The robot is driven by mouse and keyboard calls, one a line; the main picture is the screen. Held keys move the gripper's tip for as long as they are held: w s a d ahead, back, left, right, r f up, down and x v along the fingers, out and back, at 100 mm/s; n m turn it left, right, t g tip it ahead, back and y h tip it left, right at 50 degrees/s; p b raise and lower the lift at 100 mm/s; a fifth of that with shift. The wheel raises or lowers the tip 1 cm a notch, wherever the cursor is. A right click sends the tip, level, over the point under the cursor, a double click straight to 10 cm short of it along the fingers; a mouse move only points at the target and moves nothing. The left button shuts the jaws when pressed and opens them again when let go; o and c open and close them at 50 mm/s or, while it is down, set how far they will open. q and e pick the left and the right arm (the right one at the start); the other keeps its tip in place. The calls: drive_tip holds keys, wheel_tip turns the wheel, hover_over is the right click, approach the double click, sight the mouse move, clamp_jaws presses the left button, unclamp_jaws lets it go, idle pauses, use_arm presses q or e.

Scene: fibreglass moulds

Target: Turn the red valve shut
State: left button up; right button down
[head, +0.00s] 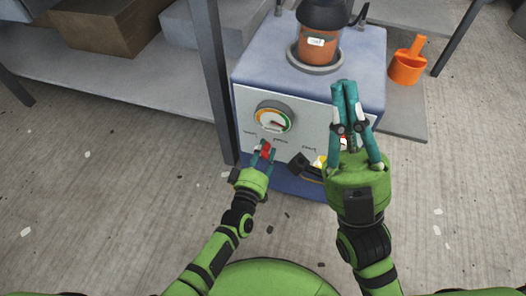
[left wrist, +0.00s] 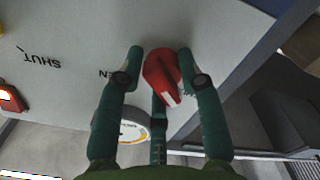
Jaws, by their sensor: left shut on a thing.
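The red valve (head: 266,151) is on the pale front panel (head: 243,104) of a blue machine, below a round gauge (head: 274,118). In the left wrist view the valve (left wrist: 164,72) is a red knob with a white mark toward its lower end. My left gripper (left wrist: 161,62) has its fingers on either side of the knob, shut on it; in the head view the gripper (head: 265,152) partly hides the valve. The panel's lettering "SHUT" (left wrist: 41,59) appears upside down in the wrist view. My right gripper (head: 344,84) is raised before the machine, fingers together, with nothing seen between them.
A dark-topped pot with a brown body (head: 317,47) stands on the blue machine (head: 253,71). A black knob (head: 299,163) sits on the panel right of the valve. An orange scoop (head: 407,66) lies on the shelf at right. A dark post (head: 211,75) stands close left.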

use_arm(q)
drive_tip(key=shift+s+f, duration=0.15)
drive_tip(key=shift+f, duration=0.3)
drive_tip(key=o, duration=1.1)
drive_tip(key=shift+r, duration=0.15)
drive_tip(key=v, duration=1.2)
drive_tip(key=shift+r, duration=0.1)
